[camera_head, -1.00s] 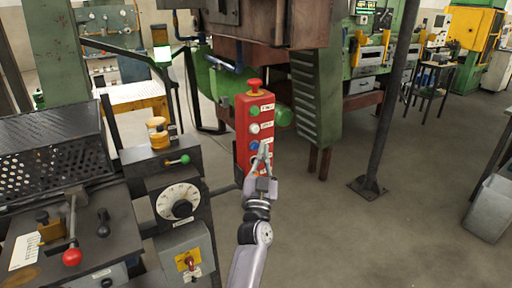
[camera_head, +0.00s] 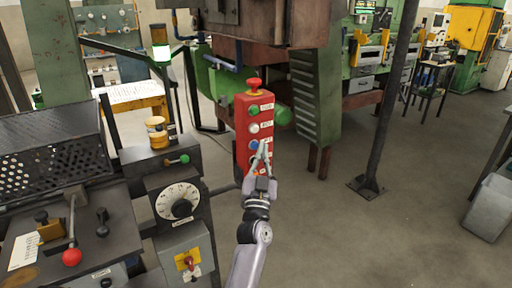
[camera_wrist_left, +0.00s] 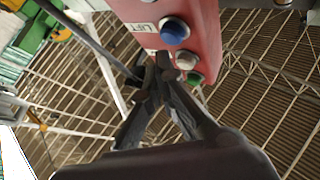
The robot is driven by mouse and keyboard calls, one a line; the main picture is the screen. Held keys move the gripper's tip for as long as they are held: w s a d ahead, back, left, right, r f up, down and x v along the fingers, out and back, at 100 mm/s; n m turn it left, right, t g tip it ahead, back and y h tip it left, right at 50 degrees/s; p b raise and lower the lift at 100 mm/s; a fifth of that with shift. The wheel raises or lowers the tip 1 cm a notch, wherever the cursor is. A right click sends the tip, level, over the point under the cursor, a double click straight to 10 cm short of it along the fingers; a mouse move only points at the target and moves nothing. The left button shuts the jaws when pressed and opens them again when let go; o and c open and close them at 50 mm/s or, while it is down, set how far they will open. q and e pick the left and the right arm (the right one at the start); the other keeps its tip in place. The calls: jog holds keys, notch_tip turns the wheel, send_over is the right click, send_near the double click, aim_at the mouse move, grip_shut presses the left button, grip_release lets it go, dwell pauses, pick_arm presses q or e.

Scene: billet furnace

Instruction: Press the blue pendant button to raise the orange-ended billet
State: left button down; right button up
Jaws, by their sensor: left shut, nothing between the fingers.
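The red pendant (camera_head: 262,114) hangs upright in the middle of the head view, with a red mushroom knob on top and green, white and blue buttons down its face. The blue button (camera_head: 254,146) is partly covered by my left gripper (camera_head: 264,148), which is shut and empty in front of the pendant's lower part. In the left wrist view the blue button (camera_wrist_left: 174,30) is clear, and the fingertips (camera_wrist_left: 161,62) appear just beside it, nearer the white button (camera_wrist_left: 186,61). I cannot tell whether they touch the pendant. I make out no orange-ended billet. My right gripper is not in view.
A control console with a dial (camera_head: 178,201) and levers stands left of the pendant. Green machinery (camera_head: 316,110) is behind it, and a dark post (camera_head: 387,110) stands to the right. A signal lamp (camera_head: 161,45) is at upper left. The floor at right is mostly open.

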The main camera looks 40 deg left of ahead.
pick_arm(q)
jog(key=shift+a, duration=0.15)
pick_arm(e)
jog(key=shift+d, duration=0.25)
pick_arm(q)
jog(key=shift+w+a, duration=0.15)
jog(key=shift+a, duration=0.1)
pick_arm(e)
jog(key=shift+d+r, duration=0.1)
